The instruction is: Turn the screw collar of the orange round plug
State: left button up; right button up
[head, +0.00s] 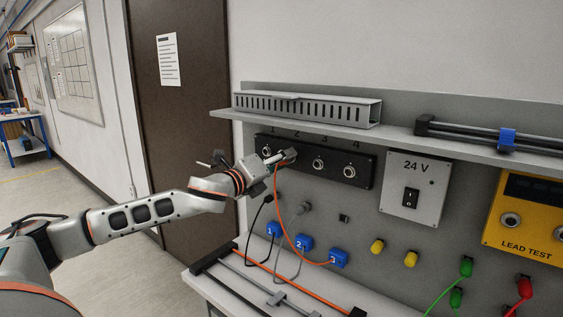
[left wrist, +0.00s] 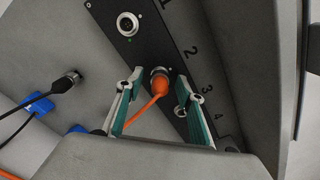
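The orange round plug (left wrist: 160,84) sits in the socket beside the number 2 on the black panel (left wrist: 145,55). Its orange cable leads away to the lower left in the left wrist view. My left gripper (left wrist: 158,92) is open, with one finger on each side of the plug and visible gaps between. In the head view my left gripper (head: 284,158) is at the black panel (head: 361,172) and hides the plug and socket 2. The orange cable (head: 277,215) hangs below it. The screw collar is mostly hidden behind the plug body. My right gripper is not in view.
Sockets 3 (head: 318,165) and 4 (head: 349,172) are empty. A grey shelf (head: 400,143) runs above the panel. A black plug (head: 268,198) with a black cable is below left. Blue numbered blocks (head: 303,242) sit lower on the board. A 24 V box (head: 416,188) is to the right.

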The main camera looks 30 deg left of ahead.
pick_arm(q)
jog(key=shift+s, duration=0.2)
jog(key=s, duration=1.1)
jog(key=shift+s+a, duration=0.3)
jog(key=shift+a, duration=0.15)
jog(key=shift+f, duration=0.1)
